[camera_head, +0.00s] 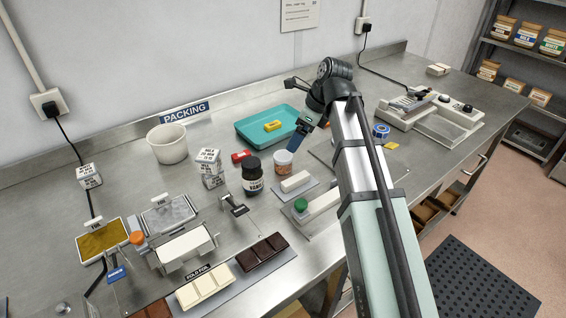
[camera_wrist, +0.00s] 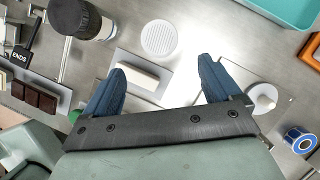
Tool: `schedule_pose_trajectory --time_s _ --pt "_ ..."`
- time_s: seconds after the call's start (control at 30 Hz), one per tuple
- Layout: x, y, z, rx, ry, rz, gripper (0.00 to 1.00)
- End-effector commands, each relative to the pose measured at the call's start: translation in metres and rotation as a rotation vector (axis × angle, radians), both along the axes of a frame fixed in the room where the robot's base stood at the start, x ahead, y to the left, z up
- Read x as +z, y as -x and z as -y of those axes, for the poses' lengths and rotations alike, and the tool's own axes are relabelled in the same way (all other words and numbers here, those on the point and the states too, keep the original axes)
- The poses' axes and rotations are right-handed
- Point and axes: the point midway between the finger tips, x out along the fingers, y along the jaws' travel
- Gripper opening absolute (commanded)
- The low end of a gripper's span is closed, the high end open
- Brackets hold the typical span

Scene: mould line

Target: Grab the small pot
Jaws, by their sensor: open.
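The small pot (camera_head: 283,164) stands upright on the steel bench, with a white lid and an orange-brown side. In the wrist view its round ribbed white lid (camera_wrist: 158,38) shows from above, beyond the gap between my fingertips. My gripper (camera_head: 297,143) has blue fingers and is above the bench, just up and right of the pot in the head view. In the wrist view my gripper (camera_wrist: 162,68) is open, with nothing between the fingers. The fingers do not appear to touch the pot.
A dark jar (camera_head: 252,178) with a black cap stands close left of the pot. A white block (camera_head: 295,181) on a plate lies in front of it. A teal tray (camera_head: 252,133) with a yellow item (camera_head: 272,126) is behind. A red item (camera_head: 241,156) lies behind the jar.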

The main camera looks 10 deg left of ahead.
Motion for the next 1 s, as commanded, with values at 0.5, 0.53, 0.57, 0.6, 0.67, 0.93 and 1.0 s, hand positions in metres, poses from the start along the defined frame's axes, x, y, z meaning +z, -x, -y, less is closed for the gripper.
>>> schedule_pose_trajectory --time_s 0.5,0.53,0.57,0.6,0.67,0.93,1.0 --pt "-0.061 -0.005 -0.025 0.003 0.001 0.001 0.91" --pt "-0.062 -0.005 -0.025 0.002 0.001 0.002 0.91" --pt "-0.063 -0.005 -0.026 0.002 0.001 0.002 0.91" --pt "-0.064 -0.005 -0.026 0.002 0.001 0.002 0.91" --pt "-0.064 -0.005 -0.026 0.002 0.001 0.003 0.91" --pt "-0.082 -0.007 -0.036 0.003 0.001 0.001 0.91" --pt "-0.09 -0.008 -0.04 0.002 0.001 0.002 0.91"
